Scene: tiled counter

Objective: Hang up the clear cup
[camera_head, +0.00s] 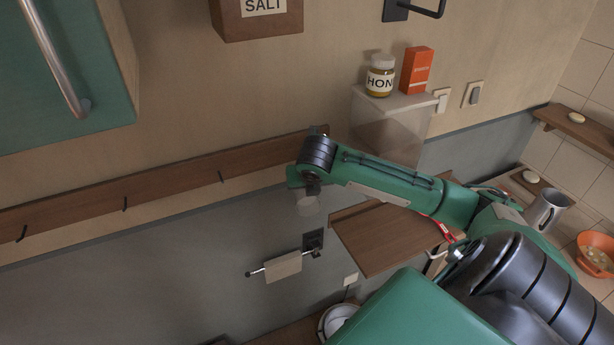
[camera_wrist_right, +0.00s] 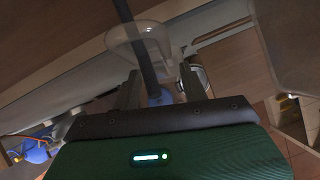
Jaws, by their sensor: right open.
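The clear cup (camera_head: 308,205) shows faintly below my right gripper's wrist, in front of the wall. In the right wrist view the clear cup (camera_wrist_right: 140,42) is just beyond the fingertips. A dark bar crosses the cup there, perhaps a hook; I cannot tell whether the cup hangs on it. My right gripper (camera_wrist_right: 158,82) is open, with one finger on each side of the dark bar. In the head view my right gripper (camera_head: 309,188) is at the right end of the wooden hook rail (camera_head: 160,183), mostly hidden by my wrist. My left gripper is out of view.
Several dark hooks, one a free hook (camera_head: 221,177), line the rail to the left. A honey jar (camera_head: 379,76) and an orange box (camera_head: 417,70) stand on a ledge above my right arm.

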